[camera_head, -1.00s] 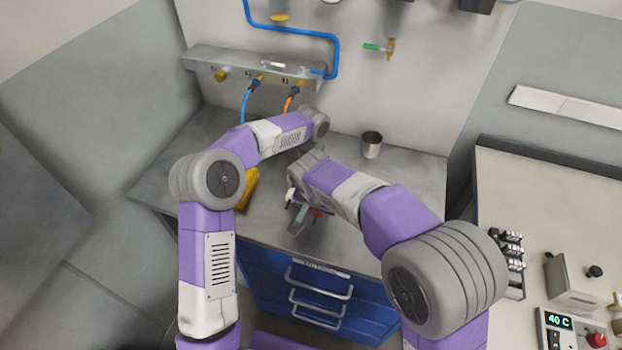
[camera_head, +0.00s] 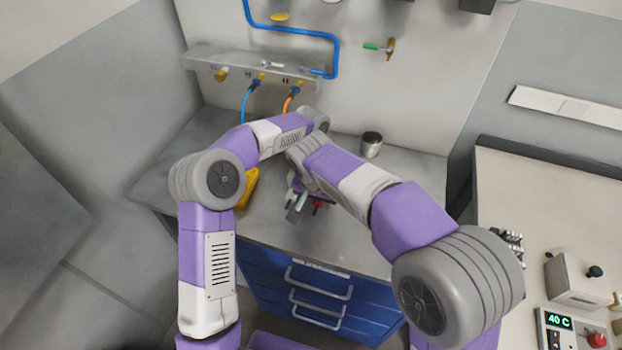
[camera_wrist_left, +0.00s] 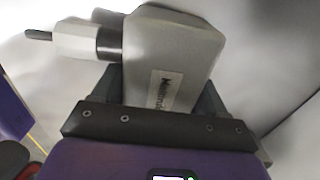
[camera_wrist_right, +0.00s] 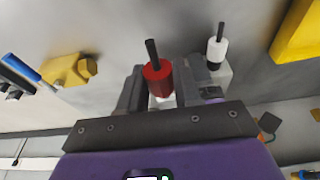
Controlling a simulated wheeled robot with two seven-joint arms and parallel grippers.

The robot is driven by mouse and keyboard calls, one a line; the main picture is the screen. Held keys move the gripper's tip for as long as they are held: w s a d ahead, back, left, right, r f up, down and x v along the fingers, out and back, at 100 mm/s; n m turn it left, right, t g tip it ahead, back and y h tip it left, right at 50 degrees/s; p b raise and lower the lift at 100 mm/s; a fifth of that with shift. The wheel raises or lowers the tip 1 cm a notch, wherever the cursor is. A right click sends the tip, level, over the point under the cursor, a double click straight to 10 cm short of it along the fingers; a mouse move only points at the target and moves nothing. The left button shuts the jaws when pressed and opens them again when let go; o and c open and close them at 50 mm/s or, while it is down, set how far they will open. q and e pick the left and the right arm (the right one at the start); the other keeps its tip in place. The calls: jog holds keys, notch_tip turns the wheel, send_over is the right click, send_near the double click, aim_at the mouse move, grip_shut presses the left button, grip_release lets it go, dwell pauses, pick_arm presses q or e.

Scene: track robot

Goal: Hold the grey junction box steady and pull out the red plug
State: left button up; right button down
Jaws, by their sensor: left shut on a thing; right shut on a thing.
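The grey junction box (camera_wrist_left: 170,50) fills the middle of the left wrist view. My left gripper (camera_wrist_left: 160,92) is shut on it, a finger on each side. A white plug (camera_wrist_left: 85,42) with a black collar sticks out of its side. In the right wrist view my right gripper (camera_wrist_right: 160,88) is shut on the red plug (camera_wrist_right: 158,78), whose dark lead points upward. The white plug (camera_wrist_right: 217,50) and part of the grey box (camera_wrist_right: 221,76) show just right of it. I cannot tell whether the red plug's foot is in the box. In the head view my right arm hides most of this.
A yellow block (camera_head: 247,188) lies on the grey bench (camera_head: 350,225), left of the grippers. A metal cup (camera_head: 371,146) stands behind my right arm. A wall rail (camera_head: 225,62) carries blue and orange leads. The bench front right is clear.

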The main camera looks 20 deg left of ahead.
pick_arm(q)
jog(key=o, duration=1.2)
